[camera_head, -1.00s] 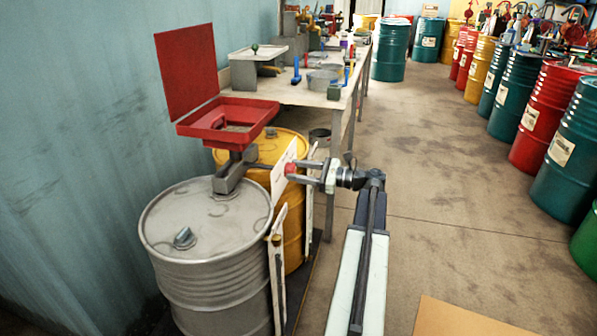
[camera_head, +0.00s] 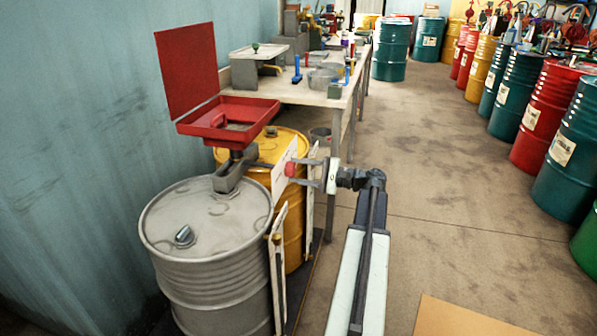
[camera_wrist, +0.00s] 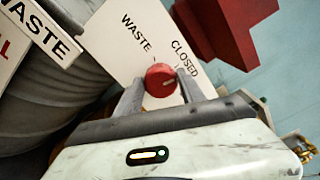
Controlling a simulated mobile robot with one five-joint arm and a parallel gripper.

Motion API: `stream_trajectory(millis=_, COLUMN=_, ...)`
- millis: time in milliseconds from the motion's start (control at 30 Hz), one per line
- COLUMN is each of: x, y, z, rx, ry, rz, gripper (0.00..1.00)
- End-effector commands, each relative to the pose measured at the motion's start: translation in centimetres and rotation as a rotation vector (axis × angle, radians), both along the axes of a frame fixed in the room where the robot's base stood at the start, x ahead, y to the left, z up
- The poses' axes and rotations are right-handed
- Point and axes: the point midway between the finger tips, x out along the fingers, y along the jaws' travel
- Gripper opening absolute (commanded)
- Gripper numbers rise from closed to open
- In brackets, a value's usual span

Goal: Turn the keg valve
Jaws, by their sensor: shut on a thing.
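The keg valve is a round red knob (camera_wrist: 160,79) on a white plate (camera_wrist: 128,43) printed WASTE and CLOSED; the knob also shows in the head view (camera_head: 290,169). My gripper (camera_head: 296,170) has its two fingers on either side of the knob and is shut on it. In the wrist view the fingers (camera_wrist: 161,92) flank the knob, and a pale line on its face lies slanted. The plate stands in front of the yellow drum (camera_head: 292,215). A grey drum (camera_head: 205,215) stands nearer, with a second plate (camera_head: 278,262).
A red tray (camera_head: 240,110) with a raised lid stands above the drums. A cluttered workbench (camera_head: 290,92) lies behind, along the wall. Several coloured drums (camera_head: 545,115) line the right side. The floor (camera_head: 450,190) between is clear.

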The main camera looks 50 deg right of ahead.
Motion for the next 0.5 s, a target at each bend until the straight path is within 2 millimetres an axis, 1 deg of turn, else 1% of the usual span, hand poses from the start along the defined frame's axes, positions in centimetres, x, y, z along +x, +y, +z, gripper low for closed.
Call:
stream_trajectory(millis=200, x=-0.08, y=0.02, z=-0.13, rx=-0.113, ry=-0.056, rz=0.001, gripper=0.06)
stream_trajectory(millis=500, x=-0.09, y=0.02, z=-0.17, rx=-0.188, ry=-0.095, rz=0.001, gripper=0.06)
